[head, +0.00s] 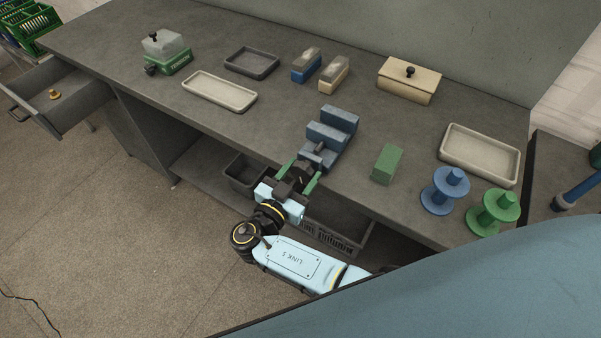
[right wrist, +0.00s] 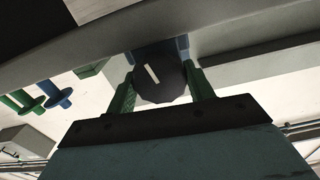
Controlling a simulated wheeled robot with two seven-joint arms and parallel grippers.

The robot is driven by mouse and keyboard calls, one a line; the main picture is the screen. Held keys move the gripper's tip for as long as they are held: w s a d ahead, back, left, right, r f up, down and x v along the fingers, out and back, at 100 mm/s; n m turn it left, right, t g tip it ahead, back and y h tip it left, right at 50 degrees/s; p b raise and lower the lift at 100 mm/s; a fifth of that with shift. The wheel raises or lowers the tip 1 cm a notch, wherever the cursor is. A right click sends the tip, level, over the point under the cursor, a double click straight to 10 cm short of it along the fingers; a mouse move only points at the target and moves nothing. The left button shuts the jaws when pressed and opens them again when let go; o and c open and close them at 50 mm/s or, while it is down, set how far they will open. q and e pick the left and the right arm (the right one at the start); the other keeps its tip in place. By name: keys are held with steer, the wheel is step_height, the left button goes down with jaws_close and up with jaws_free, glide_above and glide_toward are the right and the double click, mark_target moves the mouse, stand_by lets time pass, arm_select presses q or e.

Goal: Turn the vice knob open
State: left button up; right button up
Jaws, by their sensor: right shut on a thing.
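The blue vice (head: 331,129) stands at the front edge of the grey workbench, its stepped jaws apart with a gap between them. Its dark knob (right wrist: 160,78) shows in the right wrist view, with a pale line mark on its face tilted a little from upright. My right gripper (head: 304,178) is at the vice's front in the head view, its green fingers on either side of the knob. In the right wrist view the fingers (right wrist: 162,88) are shut on the knob. The gripper covers most of the knob in the head view. My left gripper is not in view.
On the bench (head: 290,115), a green block (head: 387,164) and blue (head: 444,190) and green (head: 494,212) spools stand right of the vice. Trays, small blocks and a lidded box (head: 409,80) lie behind. Crates sit on the shelf below. An open drawer (head: 70,100) juts out at left.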

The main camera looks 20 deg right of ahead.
steer(key=shift+n, duration=0.3)
steer(key=n+b, duration=0.1)
steer(key=n, duration=0.1)
steer(key=shift+f+n+b, duration=0.1)
steer(key=shift+n+b, duration=0.6)
steer(key=shift+n, duration=1.4)
steer(key=o, duration=1)
steer(key=shift+c, duration=0.2)
steer(key=b+v, duration=0.2)
steer(key=v, duration=1.1)
steer(key=shift+s+a, duration=0.15)
steer(key=shift+a, duration=0.05)
